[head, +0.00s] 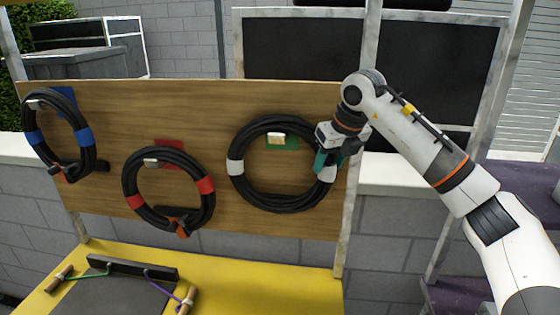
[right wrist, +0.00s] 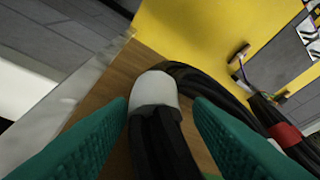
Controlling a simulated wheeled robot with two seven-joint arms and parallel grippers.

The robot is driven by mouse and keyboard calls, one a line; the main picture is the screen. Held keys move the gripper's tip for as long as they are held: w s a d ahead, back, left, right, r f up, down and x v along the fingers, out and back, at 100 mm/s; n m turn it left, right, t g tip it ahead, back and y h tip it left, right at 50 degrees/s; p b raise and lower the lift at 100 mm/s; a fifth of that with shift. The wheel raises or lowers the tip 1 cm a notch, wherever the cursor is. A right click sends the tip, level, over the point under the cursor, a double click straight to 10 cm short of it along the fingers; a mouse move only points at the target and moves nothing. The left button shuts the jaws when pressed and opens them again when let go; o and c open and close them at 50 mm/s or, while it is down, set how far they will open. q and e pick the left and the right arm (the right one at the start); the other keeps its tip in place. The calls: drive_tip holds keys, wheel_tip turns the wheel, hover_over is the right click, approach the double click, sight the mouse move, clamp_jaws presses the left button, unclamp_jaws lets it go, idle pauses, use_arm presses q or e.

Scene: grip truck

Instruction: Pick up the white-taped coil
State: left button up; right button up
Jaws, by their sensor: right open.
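The white-taped coil (head: 249,197) is a black cable ring with white tape bands, hanging on the wooden board in front of a green patch and a pale peg. My right gripper (head: 324,160) is at the coil's right side, close to its right white band. In the right wrist view the two green fingers (right wrist: 160,135) are open, with the black cable and its white tape (right wrist: 154,90) between them. The fingers look apart from the cable. My left gripper is not in view.
A red-taped coil (head: 132,176) and a blue-taped coil (head: 87,137) hang further left on the wooden board (head: 220,105). A grey post (head: 347,215) stands just right of the white-taped coil. A yellow surface (head: 240,285) with wooden-handled cords lies below.

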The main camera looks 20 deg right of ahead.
drive_tip(key=shift+x, duration=1.1)
clamp_jaws()
drive_tip(key=shift+r, duration=0.3)
drive_tip(key=shift+w+f, duration=0.1)
drive_tip(key=shift+w, duration=0.05)
